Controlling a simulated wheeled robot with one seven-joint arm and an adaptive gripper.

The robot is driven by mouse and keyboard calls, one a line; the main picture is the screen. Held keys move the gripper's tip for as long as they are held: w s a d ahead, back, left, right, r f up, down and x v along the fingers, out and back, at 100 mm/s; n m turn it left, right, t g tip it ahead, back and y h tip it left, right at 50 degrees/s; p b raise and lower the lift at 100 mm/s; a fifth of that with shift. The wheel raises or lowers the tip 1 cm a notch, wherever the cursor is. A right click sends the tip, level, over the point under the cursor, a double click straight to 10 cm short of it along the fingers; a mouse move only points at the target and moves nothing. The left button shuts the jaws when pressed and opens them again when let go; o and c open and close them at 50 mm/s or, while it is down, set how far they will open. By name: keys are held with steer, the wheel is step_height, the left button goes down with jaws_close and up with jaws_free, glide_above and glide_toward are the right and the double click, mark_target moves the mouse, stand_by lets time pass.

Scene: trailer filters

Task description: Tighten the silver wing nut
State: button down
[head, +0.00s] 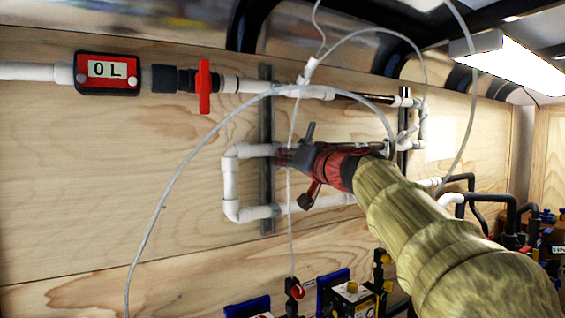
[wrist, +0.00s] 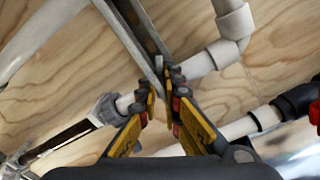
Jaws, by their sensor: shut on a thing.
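In the head view my gripper (head: 286,156) reaches in from the lower right to the middle white pipe (head: 255,150), close to the left grey vertical strut (head: 266,110). In the wrist view my gripper (wrist: 164,86) has its two yellow and black fingers close together in front of the strut (wrist: 132,30). A narrow silver piece (wrist: 159,66) shows at the fingertips; I take it to be the wing nut, mostly hidden by the fingers. Its wings cannot be made out. In the head view the gripper hides this spot.
A valve with a red handle (head: 204,86) and a red "OL" box (head: 107,73) are on the upper pipe. Thin pale hoses (head: 180,175) loop in front of the wooden wall (head: 100,170). Blue and black devices (head: 350,298) stand below.

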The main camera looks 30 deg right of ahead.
steer(key=m, duration=0.7)
steer(key=m+p, duration=0.1)
steer(key=m, duration=0.3)
steer(key=shift+d+f, duration=0.15)
steer(key=shift+f, duration=0.1)
stand_by(0.5)
steer(key=c, duration=2)
jaws_free()
steer(key=s, duration=1.2)
